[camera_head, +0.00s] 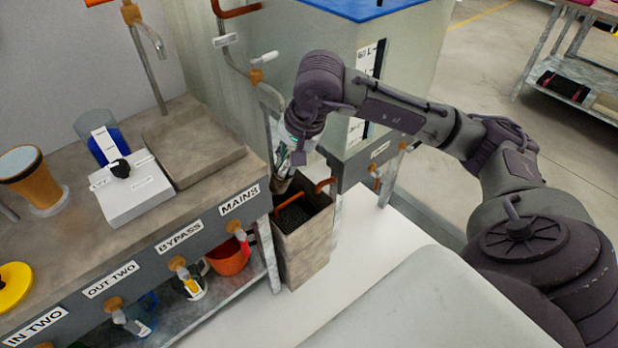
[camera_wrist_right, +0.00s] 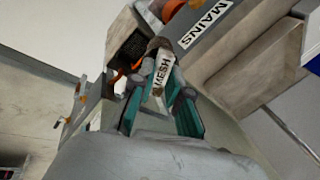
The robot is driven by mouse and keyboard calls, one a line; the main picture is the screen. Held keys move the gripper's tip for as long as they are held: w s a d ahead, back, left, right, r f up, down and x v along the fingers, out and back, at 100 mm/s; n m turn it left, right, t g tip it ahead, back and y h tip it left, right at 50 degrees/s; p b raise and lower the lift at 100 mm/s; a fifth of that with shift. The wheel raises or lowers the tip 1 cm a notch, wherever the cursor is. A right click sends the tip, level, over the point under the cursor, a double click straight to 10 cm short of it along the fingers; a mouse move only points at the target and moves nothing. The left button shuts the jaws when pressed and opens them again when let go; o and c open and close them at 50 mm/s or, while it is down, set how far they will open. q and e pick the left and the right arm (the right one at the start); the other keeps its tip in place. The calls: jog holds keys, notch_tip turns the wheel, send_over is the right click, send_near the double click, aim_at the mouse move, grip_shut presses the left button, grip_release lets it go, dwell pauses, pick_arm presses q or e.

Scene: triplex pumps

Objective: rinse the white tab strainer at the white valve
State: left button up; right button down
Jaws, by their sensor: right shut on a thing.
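My right gripper (camera_head: 284,168) is over the back left of a tall brown bin, with its fingers pointing down. In the right wrist view, its teal fingers (camera_wrist_right: 162,85) are shut on a white tab marked MESH (camera_wrist_right: 161,73). A brownish end (camera_wrist_right: 160,44) shows beyond the tab; I take this to be the strainer, mostly hidden by the fingers. A valve with a white handle (camera_head: 264,58) sits on the grey pipe by the back wall, above and left of the gripper and apart from it. My left gripper is not in view.
The bin (camera_head: 305,252) has orange handles and a dark inside. The bench (camera_head: 70,255) at left carries labelled valves along its front. A red bucket (camera_head: 228,258) is on the lower shelf. A large tank (camera_head: 420,70) stands behind my right arm.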

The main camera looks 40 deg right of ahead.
jog(key=w+d+f+m+t+h+b, duration=0.2)
jog(key=w+d+f+m+b, duration=0.1)
jog(key=d+f+m+b, duration=0.45)
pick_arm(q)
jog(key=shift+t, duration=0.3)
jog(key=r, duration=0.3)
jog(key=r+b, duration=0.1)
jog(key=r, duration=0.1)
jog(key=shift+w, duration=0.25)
pick_arm(e)
jog(key=w+d+f+n, duration=0.1)
jog(key=w, duration=0.6)
jog(key=w+f, duration=0.2)
jog(key=w, duration=0.5)
jog(key=shift+d+f+n, duration=0.25)
jog(key=shift+d+n, duration=0.1)
jog(key=shift+d, duration=0.05)
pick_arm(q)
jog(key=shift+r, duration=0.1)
